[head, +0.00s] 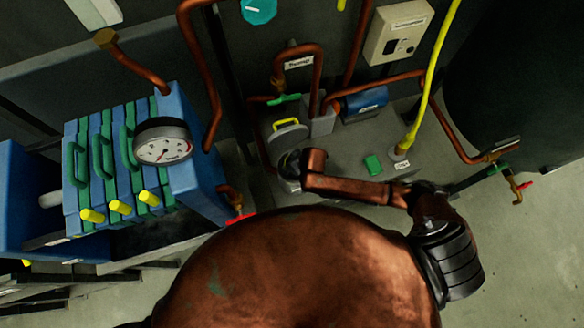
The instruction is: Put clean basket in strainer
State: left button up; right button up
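The likely strainer is a grey fitting with a round grey lid (287,141) that carries a yellow handle, on the floor plinth at the centre. The lid looks raised. My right arm appears to reach in from the right. My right gripper (289,163), dark and small, is at or just in front of the lid's lower edge. I cannot tell whether it touches it, or whether its fingers are open or hold anything. I cannot make out a clean basket. The inside of the strainer is hidden. My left gripper is not in view.
A blue plate unit (183,145) with a pressure gauge (163,142) stands left. A large copper-coloured dome (290,275) fills the lower middle. Open floor is at right.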

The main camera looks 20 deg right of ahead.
notch_tip(320, 180, down, 5)
jog(key=shift+f+b, duration=0.1)
jog(key=shift+b, duration=0.9)
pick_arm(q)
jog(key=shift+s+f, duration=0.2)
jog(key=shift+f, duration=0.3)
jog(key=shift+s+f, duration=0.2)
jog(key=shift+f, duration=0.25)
pick_arm(e)
jog(key=o, duration=0.9)
jog(key=shift+o, duration=0.2)
pick_arm(q)
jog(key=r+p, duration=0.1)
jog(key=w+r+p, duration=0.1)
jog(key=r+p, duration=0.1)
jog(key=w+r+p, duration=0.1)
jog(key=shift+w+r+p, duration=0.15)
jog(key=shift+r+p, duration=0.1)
jog(key=shift+p, duration=0.15)
pick_arm(e)
jog(key=v, duration=1.2)
jog(key=shift+r, duration=0.25)
